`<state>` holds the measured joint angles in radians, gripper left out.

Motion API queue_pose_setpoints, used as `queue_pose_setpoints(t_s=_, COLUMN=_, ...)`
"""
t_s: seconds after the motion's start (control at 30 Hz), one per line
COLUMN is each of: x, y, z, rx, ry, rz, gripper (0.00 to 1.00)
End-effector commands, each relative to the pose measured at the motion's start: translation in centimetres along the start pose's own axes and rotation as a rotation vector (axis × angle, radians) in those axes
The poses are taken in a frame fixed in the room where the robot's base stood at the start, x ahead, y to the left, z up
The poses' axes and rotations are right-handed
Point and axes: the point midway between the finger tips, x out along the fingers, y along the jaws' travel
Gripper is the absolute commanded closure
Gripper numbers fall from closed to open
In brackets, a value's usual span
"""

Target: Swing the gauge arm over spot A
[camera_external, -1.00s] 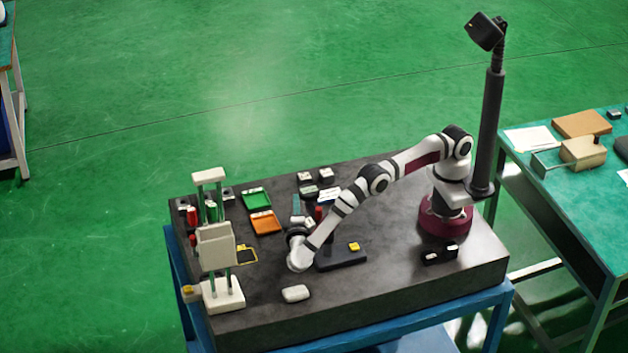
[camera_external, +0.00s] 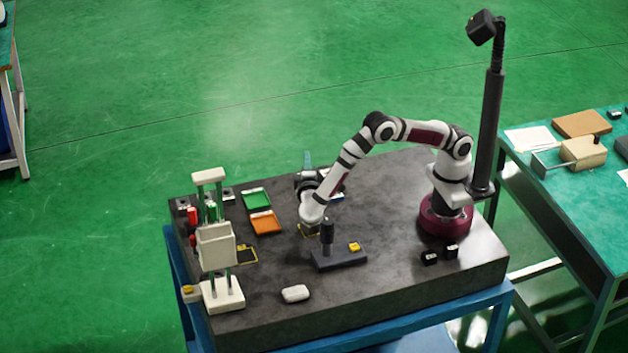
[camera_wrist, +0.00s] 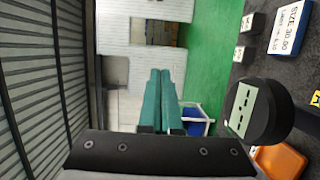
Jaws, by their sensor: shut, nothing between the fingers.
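My gripper (camera_external: 308,160) is raised behind my wrist in the external view, its teal fingers pointing up and away from the table. In the wrist view the fingers (camera_wrist: 163,100) are shut together with nothing between them. A dark stand with an upright post (camera_external: 327,232), a flat base (camera_external: 345,259) and a yellow block stands in front of my wrist. I cannot make out a gauge arm on it. A round black part with a pale label (camera_wrist: 245,108) shows right of the fingers, apart from them. A yellow-outlined square (camera_external: 247,254) lies by the cream fixture; another outline (camera_external: 306,232) is partly hidden by my wrist. I cannot read which is spot A.
A cream fixture (camera_external: 215,245) stands at the table's left. Green (camera_external: 255,199) and orange (camera_external: 265,222) trays lie behind it. A white block (camera_external: 295,293) lies at the front. A size-labelled block (camera_wrist: 290,25) shows in the wrist view.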

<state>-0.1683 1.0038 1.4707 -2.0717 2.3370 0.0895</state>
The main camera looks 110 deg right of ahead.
Motion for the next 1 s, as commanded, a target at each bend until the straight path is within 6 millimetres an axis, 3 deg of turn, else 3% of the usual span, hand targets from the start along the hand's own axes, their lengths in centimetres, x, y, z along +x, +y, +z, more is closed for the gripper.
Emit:
queue_pose_setpoints(t_s=0.23, x=2.6, y=1.7, z=1.2, rx=0.0, ry=-0.002, rz=0.0, gripper=1.0)
queue_pose_setpoints(t_s=0.8, x=3.0, y=2.2, z=1.7, rx=-0.007, ry=-0.012, rz=-0.02, gripper=1.0)
queue_pose_setpoints(t_s=0.87, x=3.5, y=3.1, z=3.1, rx=-0.026, ry=-0.049, rz=-0.083, gripper=1.0)
queue_pose_setpoints(t_s=0.97, x=4.3, y=4.9, z=8.4, rx=-0.082, ry=-0.153, rz=-0.316, gripper=1.0)
queue_pose_setpoints(t_s=1.0, x=4.3, y=5.3, z=11.3, rx=-0.103, ry=-0.193, rz=-0.447, gripper=1.0)
